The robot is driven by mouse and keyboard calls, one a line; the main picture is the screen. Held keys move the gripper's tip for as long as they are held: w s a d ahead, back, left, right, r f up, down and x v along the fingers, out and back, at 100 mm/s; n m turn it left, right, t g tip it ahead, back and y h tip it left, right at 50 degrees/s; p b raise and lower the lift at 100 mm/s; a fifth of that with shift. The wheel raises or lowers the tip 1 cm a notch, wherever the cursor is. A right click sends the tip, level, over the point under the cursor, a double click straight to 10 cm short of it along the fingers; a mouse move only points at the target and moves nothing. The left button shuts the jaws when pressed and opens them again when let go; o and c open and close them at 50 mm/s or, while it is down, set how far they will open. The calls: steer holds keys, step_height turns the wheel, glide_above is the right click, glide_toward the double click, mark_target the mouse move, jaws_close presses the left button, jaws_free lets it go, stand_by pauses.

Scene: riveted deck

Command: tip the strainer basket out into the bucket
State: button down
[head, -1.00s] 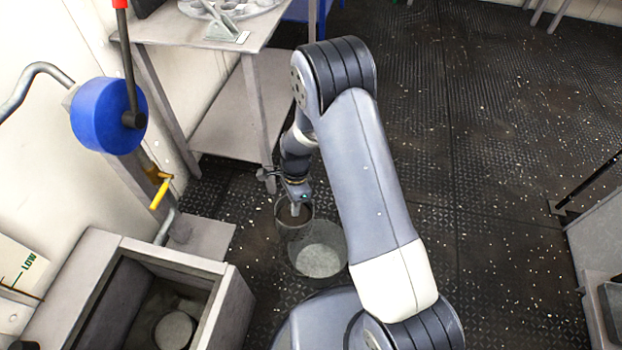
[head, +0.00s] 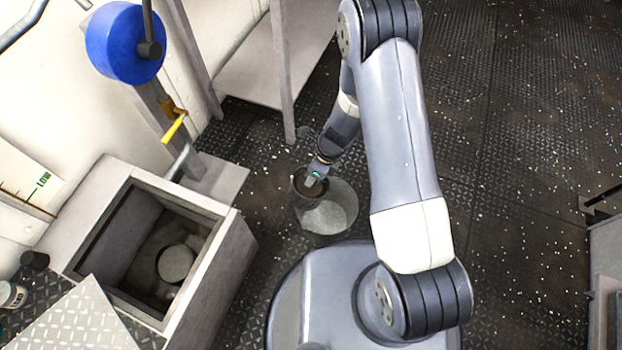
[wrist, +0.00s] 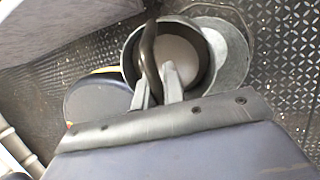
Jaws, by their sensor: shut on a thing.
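The strainer basket (head: 308,198) is a small grey cylinder, dark inside. It hangs over the left and far part of the bucket (head: 343,203), roughly upright, and hides part of it. My gripper (head: 312,181) is at the basket's top. In the wrist view my two fingers (wrist: 156,88) are closed about the basket's dark curved handle (wrist: 149,52). The basket's round wall (wrist: 128,62) overlaps the wider grey bucket (wrist: 237,52) behind it. A pale round surface shows inside the basket. I cannot tell whether the basket touches the bucket.
An open box (head: 222,262) with a round fitting (head: 175,263) inside stands at left. A tread-plate panel (head: 75,322) lies in front of it. A blue wheel (head: 125,42) and yellow handle (head: 174,126) are by the wall. A table leg (head: 283,75) stands behind the bucket.

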steer(key=d+f+y+b, duration=0.1)
steer(key=y+b, duration=0.1)
steer(key=b, duration=0.2)
steer(key=d+f+y+b, duration=0.1)
steer(key=y+b, duration=0.1)
steer(key=b, duration=0.3)
steer(key=d+f+g+y+b, duration=0.1)
steer(key=y+b, duration=0.2)
steer(key=b, duration=0.2)
steer(key=shift+w+d+f, duration=0.15)
steer(key=shift+w+f, duration=0.05)
steer(key=shift+w, duration=0.1)
steer(key=shift+w+d+f+n+g+y+b, duration=0.15)
steer(key=shift+d+f+g+y+b, duration=0.3)
steer(key=shift+d+y+b, duration=0.75)
steer(key=shift+w+d+f+n+g+y+b, duration=0.15)
steer(key=shift+d+f+g+y+b, duration=0.3)
steer(key=shift+y, duration=1.35)
steer(key=shift+w+d+f+n+g+y+b, duration=0.15)
steer(key=shift+d+f+g+y+b, duration=0.2)
steer(key=shift+d+y+b, duration=0.85)
steer(key=shift+a+y+p, duration=0.3)
steer(key=shift+p, duration=0.15)
steer(key=shift+r, duration=0.1)
